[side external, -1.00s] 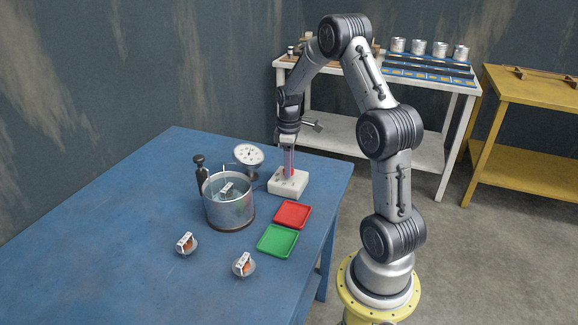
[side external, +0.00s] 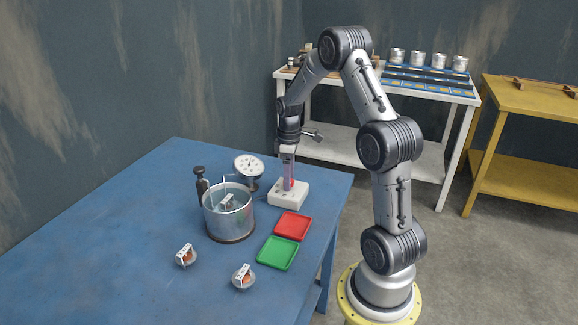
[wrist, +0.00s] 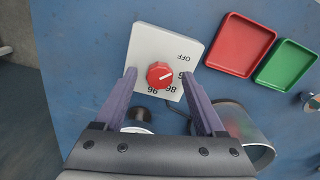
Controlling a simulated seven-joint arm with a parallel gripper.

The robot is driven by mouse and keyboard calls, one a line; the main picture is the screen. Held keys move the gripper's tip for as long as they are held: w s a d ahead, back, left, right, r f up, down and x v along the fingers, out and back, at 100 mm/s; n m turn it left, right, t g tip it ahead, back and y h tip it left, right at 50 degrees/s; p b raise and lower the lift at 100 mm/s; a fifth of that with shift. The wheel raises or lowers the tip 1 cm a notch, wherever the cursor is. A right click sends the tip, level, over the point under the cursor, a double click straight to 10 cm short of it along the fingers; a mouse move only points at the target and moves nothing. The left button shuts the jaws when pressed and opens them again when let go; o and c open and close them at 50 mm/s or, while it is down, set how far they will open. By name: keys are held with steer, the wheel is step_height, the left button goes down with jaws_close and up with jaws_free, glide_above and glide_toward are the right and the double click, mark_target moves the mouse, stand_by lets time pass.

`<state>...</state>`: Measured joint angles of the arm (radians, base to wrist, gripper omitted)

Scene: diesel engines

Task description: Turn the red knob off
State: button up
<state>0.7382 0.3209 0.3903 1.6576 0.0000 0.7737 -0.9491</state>
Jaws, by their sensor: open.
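The red knob (wrist: 160,75) sits on top of a white box (wrist: 146,47). A pale mark on the knob points right in the wrist view, toward a printed number. The label OFF is printed on the box above and right of the knob; other numbers are printed below it. My gripper (wrist: 158,74) is open, one finger on each side of the knob, with gaps visible between fingers and knob. In the side view my gripper (side external: 288,168) points down over the white box (side external: 287,197). The knob is largely hidden by the fingers there.
A metal pot (side external: 229,218), a dial gauge (side external: 248,168) and a black-handled tool (side external: 199,180) stand left of the box. A red tray (side external: 292,226), a green tray (side external: 278,252) and two small parts (side external: 186,256) (side external: 242,277) lie in front. The table's left side is clear.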

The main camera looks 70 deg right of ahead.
step_height(320, 180, up, 14)
steer(key=shift+f, duration=0.15)
stand_by(0.6)
steer(key=a+r+n+t+h, duration=0.1)
steer(key=a+r+n+t, duration=0.1)
steer(key=a+r, duration=0.5)
steer(key=a+r+n+t, duration=0.1)
steer(key=a+r, duration=0.3)
steer(key=a, duration=0.7)
steer(key=s+a+t, duration=0.2)
steer(key=s+a, duration=0.6)
steer(key=s+a+f+m+y, duration=0.1)
steer(key=s+a+f+m, duration=0.1)
steer(key=s+f+m, duration=0.3)
steer(key=shift+s+a+f+t, duration=0.3)
steer(key=shift+s+f, duration=0.4)
steer(key=shift+s, duration=0.25)
